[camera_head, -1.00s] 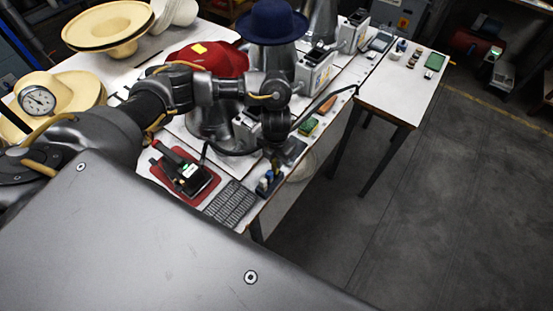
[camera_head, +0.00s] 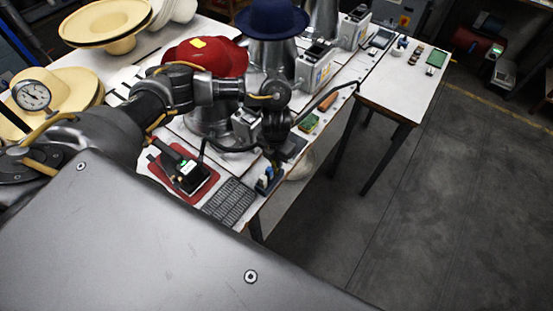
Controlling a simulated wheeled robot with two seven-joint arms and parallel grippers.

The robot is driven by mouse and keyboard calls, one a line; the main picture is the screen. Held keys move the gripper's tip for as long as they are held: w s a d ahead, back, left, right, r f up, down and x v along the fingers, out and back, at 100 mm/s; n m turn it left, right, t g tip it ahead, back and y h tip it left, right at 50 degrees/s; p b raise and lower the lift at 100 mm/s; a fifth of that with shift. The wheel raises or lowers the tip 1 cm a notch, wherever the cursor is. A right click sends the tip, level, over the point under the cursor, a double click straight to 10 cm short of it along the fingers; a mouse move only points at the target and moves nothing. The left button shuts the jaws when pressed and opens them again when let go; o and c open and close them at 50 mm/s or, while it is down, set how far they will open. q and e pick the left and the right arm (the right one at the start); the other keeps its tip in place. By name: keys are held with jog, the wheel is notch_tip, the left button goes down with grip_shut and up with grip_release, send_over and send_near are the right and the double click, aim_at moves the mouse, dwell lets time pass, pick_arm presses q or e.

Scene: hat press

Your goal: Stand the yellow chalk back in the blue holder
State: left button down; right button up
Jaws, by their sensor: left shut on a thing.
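The blue holder (camera_head: 265,185) stands at the front right edge of the press table, beside a dark keypad. Small pale and dark pieces stand in it, too small to tell apart. My left gripper (camera_head: 274,163) points down just above and behind the holder. It is shut on a thin piece, which I take to be the yellow chalk; the fingers and the small size mostly hide it. I cannot tell whether the chalk touches the holder. My right gripper is not in view.
A dark keypad (camera_head: 230,202) and a red mat (camera_head: 206,191) with a black device lie left of the holder. A red hat (camera_head: 207,57) and a blue hat (camera_head: 271,18) sit behind my left arm. A white side table (camera_head: 402,91) stands at the right.

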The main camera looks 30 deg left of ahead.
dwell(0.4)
pick_arm(q)
jog(key=c, duration=1.3)
grip_release()
jog(key=shift+o, duration=0.2)
jog(key=shift+r+p, duration=3.25)
jog(key=shift+r, duration=0.5)
jog(key=shift+w+f, duration=0.1)
